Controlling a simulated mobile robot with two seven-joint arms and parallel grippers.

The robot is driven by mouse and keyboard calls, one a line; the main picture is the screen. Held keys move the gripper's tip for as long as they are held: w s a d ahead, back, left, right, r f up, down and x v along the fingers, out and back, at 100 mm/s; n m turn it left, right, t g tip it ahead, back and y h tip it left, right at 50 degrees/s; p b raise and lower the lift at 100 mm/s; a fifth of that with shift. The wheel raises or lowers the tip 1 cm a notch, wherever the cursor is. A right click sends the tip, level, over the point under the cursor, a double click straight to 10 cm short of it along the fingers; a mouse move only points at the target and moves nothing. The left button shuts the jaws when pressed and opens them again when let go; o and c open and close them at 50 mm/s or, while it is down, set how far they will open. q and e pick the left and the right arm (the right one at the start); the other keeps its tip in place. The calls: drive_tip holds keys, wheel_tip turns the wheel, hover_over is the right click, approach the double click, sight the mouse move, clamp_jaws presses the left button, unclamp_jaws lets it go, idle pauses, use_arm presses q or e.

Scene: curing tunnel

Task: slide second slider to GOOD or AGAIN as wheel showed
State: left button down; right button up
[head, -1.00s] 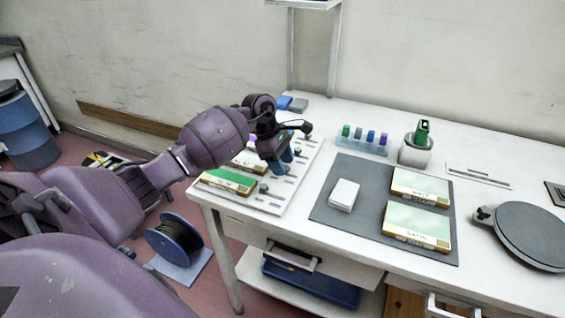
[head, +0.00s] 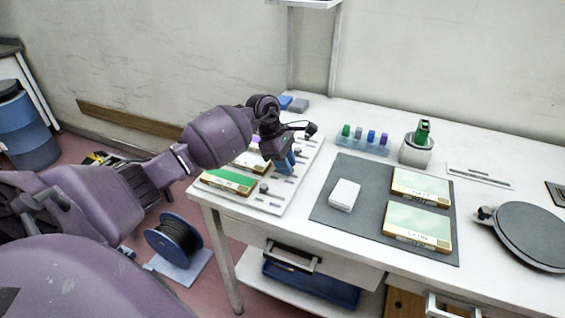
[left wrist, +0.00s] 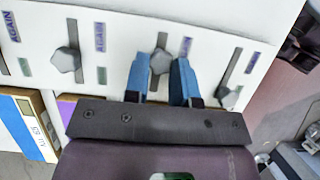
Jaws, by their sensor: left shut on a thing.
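A white slider board (head: 272,207) lies on the table's left end. In the left wrist view it has slots with grey knobs, purple AGAIN labels (left wrist: 100,37) at the upper ends and green labels (left wrist: 102,76) at the lower ends. My left gripper (head: 287,166) is over the board, its blue fingers (left wrist: 160,75) shut around the second slider's knob (left wrist: 160,61), counted from the front edge. That knob sits partway along its slot; its lower label is hidden. The front slider's knob (left wrist: 228,95) sits at its slot's lower end. My right gripper is not in view.
Cards (head: 228,181) lie at the board's left side. To the right are a grey mat (head: 328,205) with a white block (head: 344,195) and two boxes, a rack of coloured pegs (head: 362,146), a white holder (head: 415,153) and a round wheel (head: 535,235).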

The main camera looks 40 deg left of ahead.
use_arm(q)
drive_tip(key=shift+w+d, duration=0.15)
drive_tip(key=shift+d, duration=0.6)
drive_tip(key=c, duration=0.9)
unclamp_jaws()
drive_tip(key=shift+d, duration=0.15)
drive_tip(key=shift+c, duration=0.2)
drive_tip(key=shift+r, duration=0.1)
